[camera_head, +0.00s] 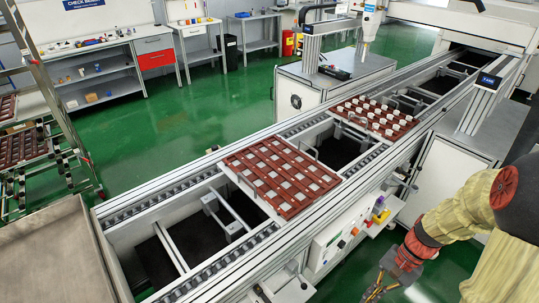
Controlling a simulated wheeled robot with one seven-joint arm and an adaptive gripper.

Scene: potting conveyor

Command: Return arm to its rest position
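My arm (485,225), in a yellowish cover with red joints, comes in from the right edge and bends down toward the lower middle. My gripper (377,293) hangs low at the bottom of the picture, on the near side of the conveyor, below the control panel. Its grey body and brass-coloured finger parts show, but it is small and partly cut by the lower edge. I cannot tell how far its fingers are apart. I see nothing clearly held in it.
The conveyor (175,190) runs diagonally across the view. It carries a near red-brown tray (283,172) with pale squares and a farther tray (375,117) with white pieces. A control box (340,235) with buttons juts from its near side. Green floor (450,268) shows around my gripper.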

